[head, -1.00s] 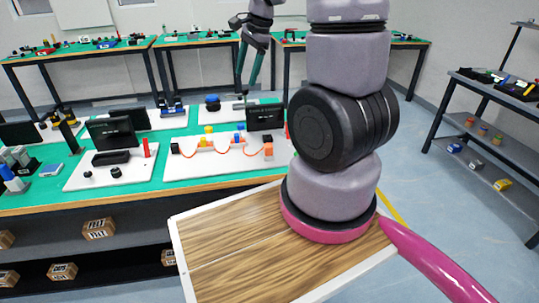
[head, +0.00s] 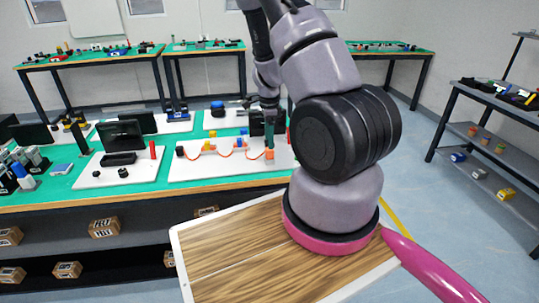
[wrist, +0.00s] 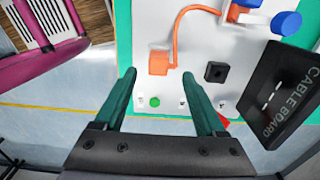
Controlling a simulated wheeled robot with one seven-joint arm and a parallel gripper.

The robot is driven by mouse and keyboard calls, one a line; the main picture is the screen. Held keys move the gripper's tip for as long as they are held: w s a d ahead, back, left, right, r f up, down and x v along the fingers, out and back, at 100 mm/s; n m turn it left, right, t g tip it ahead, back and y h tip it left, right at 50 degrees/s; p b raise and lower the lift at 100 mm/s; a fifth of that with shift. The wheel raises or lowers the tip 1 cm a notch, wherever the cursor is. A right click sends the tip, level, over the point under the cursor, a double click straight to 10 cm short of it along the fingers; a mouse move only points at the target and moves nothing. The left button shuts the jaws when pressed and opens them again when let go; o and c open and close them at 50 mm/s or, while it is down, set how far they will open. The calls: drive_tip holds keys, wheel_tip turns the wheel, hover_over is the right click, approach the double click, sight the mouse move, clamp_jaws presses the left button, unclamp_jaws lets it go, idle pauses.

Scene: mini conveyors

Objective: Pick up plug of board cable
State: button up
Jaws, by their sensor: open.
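The orange plug (wrist: 158,63) of the cable lies on the white cable board (wrist: 182,100), with the orange cable (wrist: 176,30) curving up from it in the wrist view. My gripper (wrist: 159,76) is open and empty, its teal fingers pointing at the plug. The plug shows between the two fingertips in the picture, with a gap on each side. How high the fingers are above it I cannot tell. In the head view, my gripper (head: 269,140) hangs over the right end of the board (head: 200,173), partly hiding the plug.
A black socket block (wrist: 216,72) stands right of the plug. A dark sign reading CABLE BOARD (wrist: 282,92) stands further right. Blue pieces (wrist: 285,23) sit at the upper right. In the head view, another white board with a black screen (head: 124,135) is to the left.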

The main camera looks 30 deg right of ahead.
sight(270, 155)
wheel_tip(270, 155, down, 5)
drive_tip(key=shift+s+f, duration=0.1)
drive_tip(key=shift+f, duration=0.05)
clamp_jaws()
